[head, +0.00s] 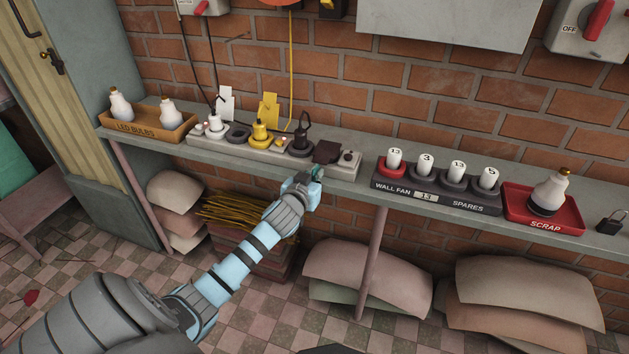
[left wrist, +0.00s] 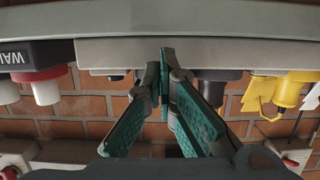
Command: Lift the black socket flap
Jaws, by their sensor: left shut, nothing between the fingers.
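The black socket flap (head: 327,152) is a small dark square on the right part of the grey socket strip (head: 344,170). I cannot tell exactly how far it is tilted. My left gripper (head: 317,174) is at the front edge of the strip, just below and in front of the flap. In the left wrist view its teal fingers (left wrist: 166,62) meet at the tips with nothing between them, in front of the grey shelf edge. I cannot make out the flap clearly there. My right gripper is in neither view.
Left of the flap stand a black plug (head: 302,141) and a yellow plug (head: 260,133). A grey knob (head: 347,157) is close on the right. Further right are the wall fan spares tray (head: 437,196) and red scrap tray (head: 519,208). The brick wall is behind.

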